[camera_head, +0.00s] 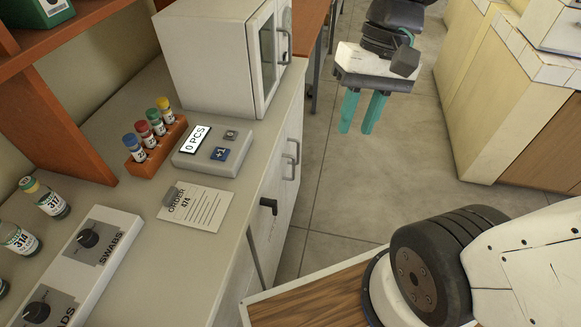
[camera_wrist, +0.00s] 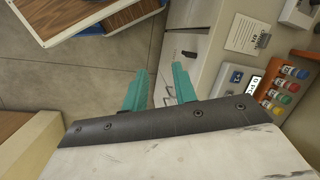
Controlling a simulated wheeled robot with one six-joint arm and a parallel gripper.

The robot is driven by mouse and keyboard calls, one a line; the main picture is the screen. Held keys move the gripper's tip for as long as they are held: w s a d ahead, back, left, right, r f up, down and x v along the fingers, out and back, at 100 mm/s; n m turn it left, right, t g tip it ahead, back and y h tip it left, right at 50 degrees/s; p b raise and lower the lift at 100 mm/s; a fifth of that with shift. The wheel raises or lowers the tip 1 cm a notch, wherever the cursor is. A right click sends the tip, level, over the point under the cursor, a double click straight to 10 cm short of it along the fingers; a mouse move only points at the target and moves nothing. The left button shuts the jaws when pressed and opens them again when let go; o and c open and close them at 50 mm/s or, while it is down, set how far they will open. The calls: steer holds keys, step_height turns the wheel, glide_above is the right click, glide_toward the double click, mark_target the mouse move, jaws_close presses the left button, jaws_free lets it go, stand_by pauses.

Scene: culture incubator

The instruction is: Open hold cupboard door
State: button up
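My gripper (camera_head: 362,115) hangs over the open floor to the right of the counter, its two teal fingers apart and empty. In the wrist view the gripper (camera_wrist: 158,92) also shows open. Under the counter, a pale cupboard front (camera_head: 292,125) carries silver bar handles (camera_head: 291,160); the door looks shut. The handles also show between the fingers in the wrist view (camera_wrist: 168,99), beyond the tips. A black handle (camera_head: 268,206) sits nearer on the same front; it shows in the wrist view too (camera_wrist: 189,54). No label tells which door is the hold cupboard.
A white cabinet (camera_head: 207,62) with a shut glazed door (camera_head: 268,55) stands on the counter. A vial rack (camera_head: 160,150), a counter device (camera_head: 205,165), an order card (camera_head: 196,208) and swab boxes (camera_head: 90,265) lie there. Floor (camera_head: 340,190) is clear; another counter (camera_head: 500,90) is at right.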

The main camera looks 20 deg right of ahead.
steer(key=w+a+f+m+g+y, duration=0.25)
steer(key=w+f+m+y, duration=0.2)
steer(key=w+f, duration=0.4)
steer(key=m+t+y, duration=0.5)
steer(key=m+y, duration=0.4)
steer(key=m, duration=0.1)
glide_above(293, 177)
steer(key=s+d, duration=0.3)
steer(key=d, duration=0.1)
step_height(293, 177, down, 20)
step_height(293, 177, down, 14)
steer(key=d+m+t, duration=0.3)
steer(key=m+t, duration=0.3)
steer(key=shift+y, duration=0.25)
steer(key=x, duration=0.7)
steer(key=shift+w+a+r, duration=0.2)
steer(key=shift+w+r, duration=0.05)
steer(key=shift+w, duration=0.15)
steer(key=shift+c, duration=0.3)
jaws_close()
